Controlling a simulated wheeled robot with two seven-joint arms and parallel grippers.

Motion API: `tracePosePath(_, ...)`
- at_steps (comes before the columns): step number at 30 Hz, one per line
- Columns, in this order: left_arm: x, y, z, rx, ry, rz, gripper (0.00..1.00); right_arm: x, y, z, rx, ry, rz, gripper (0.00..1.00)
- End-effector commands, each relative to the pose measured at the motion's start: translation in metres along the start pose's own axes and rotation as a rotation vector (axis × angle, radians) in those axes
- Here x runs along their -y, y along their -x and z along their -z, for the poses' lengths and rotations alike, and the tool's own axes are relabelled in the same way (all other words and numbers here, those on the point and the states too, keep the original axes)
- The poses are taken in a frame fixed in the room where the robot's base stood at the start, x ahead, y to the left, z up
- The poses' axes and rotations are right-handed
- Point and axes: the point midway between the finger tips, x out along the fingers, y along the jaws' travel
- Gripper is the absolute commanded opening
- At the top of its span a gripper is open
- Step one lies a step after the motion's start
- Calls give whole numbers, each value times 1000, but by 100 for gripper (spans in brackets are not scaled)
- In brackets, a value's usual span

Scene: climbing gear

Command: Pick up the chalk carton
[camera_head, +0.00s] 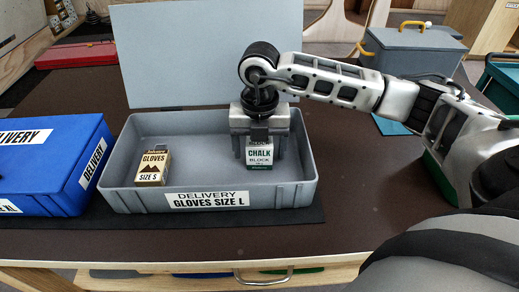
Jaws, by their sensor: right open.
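The chalk carton (259,156) is a small white box with dark green lettering reading "CHALK BLOCK". It stands in the right part of the open grey crate (130,205) labelled "DELIVERY GLOVES SIZE L". My right gripper (259,138) points down from above, right at the carton's top. A dark finger overlaps the carton's upper front. The jaws are open, and the far finger is hidden. My left gripper is not in view.
A brown and white glove box (153,167) marked "SIZE S" stands at the crate's left. The crate's raised lid (205,50) is behind. A closed blue crate (50,160) is to the left. The dark table (350,200) is bare right of the crate.

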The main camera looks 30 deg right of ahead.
Motion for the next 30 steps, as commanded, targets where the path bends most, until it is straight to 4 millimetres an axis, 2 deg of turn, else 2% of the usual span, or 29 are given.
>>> tracePosePath(4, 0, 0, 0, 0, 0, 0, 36, 0, 0, 0, 0, 0, 0, 76)
tracePosePath(5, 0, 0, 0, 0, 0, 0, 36, 0, 0, 0, 0, 0, 0, 71)
tracePosePath(9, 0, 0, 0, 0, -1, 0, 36, 0, 0, 0, 0, 0, -1, 32)
tracePosePath(10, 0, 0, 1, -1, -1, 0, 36, 0, 0, 0, 1, 0, -1, 26)
tracePosePath(20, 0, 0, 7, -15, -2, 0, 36, -1, 6, -1, 3, 0, -3, 26)
tracePosePath(23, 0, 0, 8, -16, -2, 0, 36, -1, 19, -1, 5, 1, -5, 26)
tracePosePath(30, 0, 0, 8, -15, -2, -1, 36, -1, 68, -1, 6, 0, -5, 26)
